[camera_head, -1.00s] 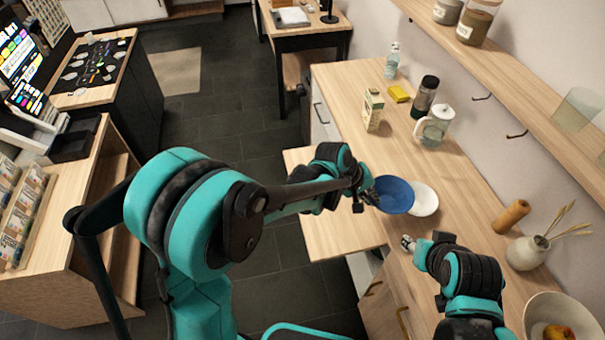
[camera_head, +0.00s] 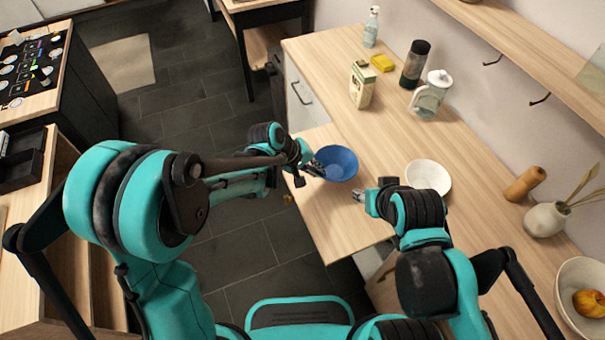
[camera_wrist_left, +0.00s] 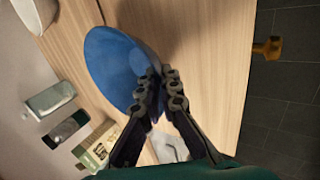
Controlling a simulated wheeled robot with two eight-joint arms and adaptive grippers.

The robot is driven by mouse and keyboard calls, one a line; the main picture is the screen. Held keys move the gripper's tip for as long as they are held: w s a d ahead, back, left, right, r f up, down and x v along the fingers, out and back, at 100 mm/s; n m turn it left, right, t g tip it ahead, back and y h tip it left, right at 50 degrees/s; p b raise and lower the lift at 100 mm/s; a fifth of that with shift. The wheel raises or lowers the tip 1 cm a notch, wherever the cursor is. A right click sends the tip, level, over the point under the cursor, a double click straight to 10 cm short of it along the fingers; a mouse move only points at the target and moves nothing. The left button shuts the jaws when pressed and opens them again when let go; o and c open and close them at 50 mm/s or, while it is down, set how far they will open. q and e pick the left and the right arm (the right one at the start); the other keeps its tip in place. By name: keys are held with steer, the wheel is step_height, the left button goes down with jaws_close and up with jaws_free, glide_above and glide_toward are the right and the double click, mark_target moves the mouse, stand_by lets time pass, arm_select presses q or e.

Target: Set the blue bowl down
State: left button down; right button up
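The blue bowl (camera_head: 337,163) is over the light wooden surface, left of the white bowl (camera_head: 428,177) and apart from it. My left gripper (camera_head: 318,170) is at the blue bowl's left rim. In the left wrist view the blue bowl (camera_wrist_left: 112,65) looks tilted, and the left gripper's fingers (camera_wrist_left: 160,80) pinch its rim, one on each side. I cannot tell whether its underside touches the wood. My right gripper (camera_head: 358,195) is just below and right of the blue bowl, apart from it; its opening is too small to tell.
A carton (camera_head: 362,85), a yellow sponge (camera_head: 382,62), a dark bottle (camera_head: 414,64) and a glass pitcher (camera_head: 431,95) stand farther back. A vase (camera_head: 545,219) and a fruit bowl (camera_head: 590,275) are at the right. Bare wood (camera_head: 325,215) lies in front of the blue bowl.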

arm_select(q)
steer(key=f+b, duration=0.3)
steer(key=f, duration=0.1)
steer(key=shift+s+d+f, duration=0.1)
steer(key=shift+s+d, duration=0.05)
steer(key=shift+d, duration=0.1)
steer(key=shift+a, duration=0.1)
steer(key=c, duration=1.7)
jaws_free()
